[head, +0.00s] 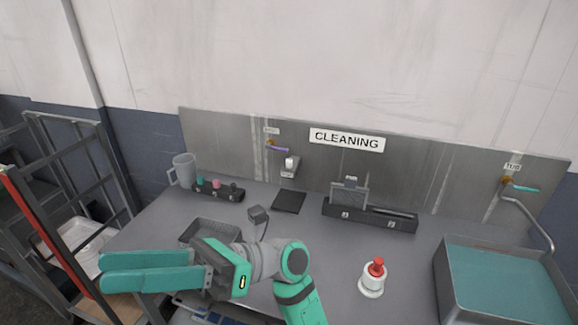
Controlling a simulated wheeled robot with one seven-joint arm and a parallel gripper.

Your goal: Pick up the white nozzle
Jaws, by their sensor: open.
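A small white piece (289,161), which looks like the white nozzle, sits on a small grey wall bracket (290,171) on the back panel, left of the CLEANING sign. It is small in the head view, so its exact shape is unclear. My gripper (104,271) is at the lower left, its two long teal fingers pointing left. The fingers are apart, with nothing seen between them. The gripper is well in front of and to the left of the white piece, not touching it.
A black rack (217,193) holds several small coloured pieces beside a grey jug (183,171). A dark wire basket (209,229) lies behind my gripper. A black holder (368,215), a red-topped white bottle (373,279) and a water-filled tub (502,248) stand rightward.

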